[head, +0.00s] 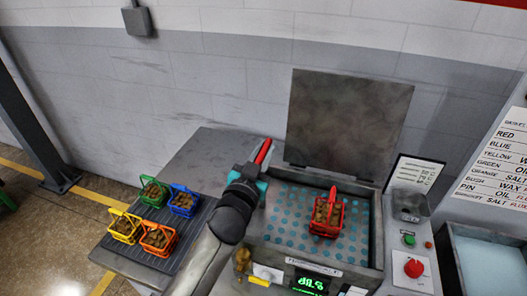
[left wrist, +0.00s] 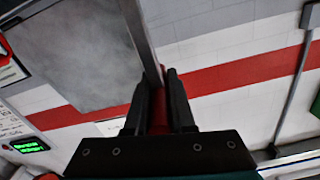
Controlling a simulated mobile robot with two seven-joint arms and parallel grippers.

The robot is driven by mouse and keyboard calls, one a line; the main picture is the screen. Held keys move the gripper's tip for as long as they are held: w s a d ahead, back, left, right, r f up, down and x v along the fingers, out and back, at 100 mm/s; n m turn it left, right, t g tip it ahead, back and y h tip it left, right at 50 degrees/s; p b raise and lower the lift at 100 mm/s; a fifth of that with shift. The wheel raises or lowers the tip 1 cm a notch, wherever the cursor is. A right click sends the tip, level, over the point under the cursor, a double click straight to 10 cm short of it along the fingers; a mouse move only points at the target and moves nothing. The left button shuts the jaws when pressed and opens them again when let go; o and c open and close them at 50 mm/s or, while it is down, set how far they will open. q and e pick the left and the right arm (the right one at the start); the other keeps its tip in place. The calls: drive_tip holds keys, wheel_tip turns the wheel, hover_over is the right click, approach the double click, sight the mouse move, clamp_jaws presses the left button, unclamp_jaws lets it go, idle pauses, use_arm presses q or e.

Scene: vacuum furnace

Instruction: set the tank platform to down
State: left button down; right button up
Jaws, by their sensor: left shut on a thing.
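The tank (head: 375,235) stands open with its grey lid (head: 345,115) raised behind it. The lid also shows in the left wrist view (left wrist: 65,50). Inside is a flat platform (head: 287,215) with teal dots, bearing a red basket (head: 326,217) of brown pieces. My left gripper (head: 258,172) is at the tank's back left corner. It is shut on a red handle (head: 264,150), whose end sticks up past the fingers. In the left wrist view, red (left wrist: 159,115) shows between the two dark fingers (left wrist: 158,98). My right gripper is out of view.
Green (head: 151,191), blue (head: 184,200), yellow (head: 124,227) and orange (head: 158,239) baskets stand on a dark rack left of my left arm. A control box with a red button (head: 414,268) and a green button (head: 409,239) is right of the tank. A green display (head: 310,283) is in front.

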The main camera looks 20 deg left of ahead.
use_arm(q)
drive_tip(key=shift+f, duration=0.1)
idle(0.7)
wheel_tip(320, 180, down, 4)
drive_tip(key=b, duration=0.2)
drive_tip(key=shift+b, duration=0.4)
drive_tip(key=c, duration=0.8)
unclamp_jaws()
drive_tip(key=shift+r, duration=0.2)
drive_tip(key=shift+o, duration=0.2)
drive_tip(key=s+b, duration=0.1)
drive_tip(key=s, duration=1.4)
drive_tip(key=shift+s+a+b, duration=0.15)
drive_tip(key=shift+a+b, duration=0.1)
drive_tip(key=shift+b, duration=0.15)
